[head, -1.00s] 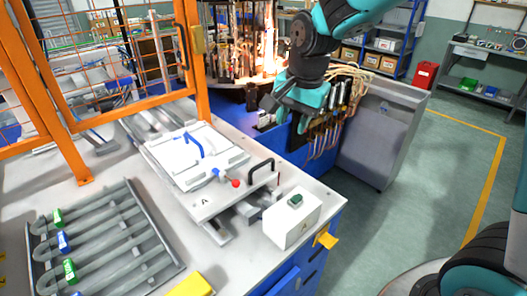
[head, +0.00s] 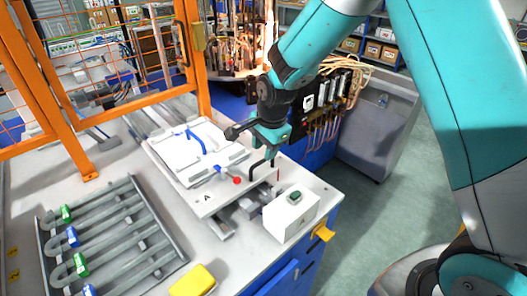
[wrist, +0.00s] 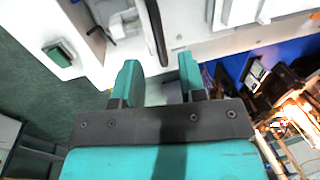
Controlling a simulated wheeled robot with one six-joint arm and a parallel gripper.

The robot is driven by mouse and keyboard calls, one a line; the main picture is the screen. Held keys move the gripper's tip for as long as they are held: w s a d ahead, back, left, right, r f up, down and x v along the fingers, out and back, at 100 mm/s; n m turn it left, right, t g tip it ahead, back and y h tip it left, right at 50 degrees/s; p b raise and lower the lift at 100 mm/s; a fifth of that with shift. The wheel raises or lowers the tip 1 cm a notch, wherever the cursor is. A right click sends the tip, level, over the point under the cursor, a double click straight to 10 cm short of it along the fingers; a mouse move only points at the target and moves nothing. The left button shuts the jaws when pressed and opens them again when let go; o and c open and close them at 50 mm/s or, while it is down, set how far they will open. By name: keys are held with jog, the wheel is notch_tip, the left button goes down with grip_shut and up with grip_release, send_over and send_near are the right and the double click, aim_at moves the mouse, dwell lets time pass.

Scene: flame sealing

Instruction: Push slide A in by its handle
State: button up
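Slide A (head: 213,203) is a pale metal plate marked "A" on the bench, with a white tray-like top (head: 195,152), a blue lever and a red knob. Its black bow handle (head: 251,172) stands upright at the slide's right end. My gripper (head: 270,150) is just above and behind the handle in the head view. In the wrist view its two teal fingers (wrist: 158,78) are apart with nothing between them. The black handle (wrist: 155,28) lies ahead of the gap, between the finger lines. Whether a finger touches the handle cannot be told.
A white box with a green button (head: 292,214) stands close to the handle at the bench's right edge. A rack of grey bent tubes (head: 115,240) and a yellow block (head: 193,281) lie in front. An orange mesh guard (head: 95,90) stands at the left.

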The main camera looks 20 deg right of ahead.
aim_at(262, 161)
jog(key=shift+w+a+f+p, duration=0.1)
jog(key=shift+w+f+p, duration=0.1)
jog(key=shift+f, duration=0.8)
jog(key=shift+w+a+f+p, duration=0.1)
jog(key=shift+w+f+p, duration=0.1)
jog(key=shift+f, duration=0.75)
grip_shut()
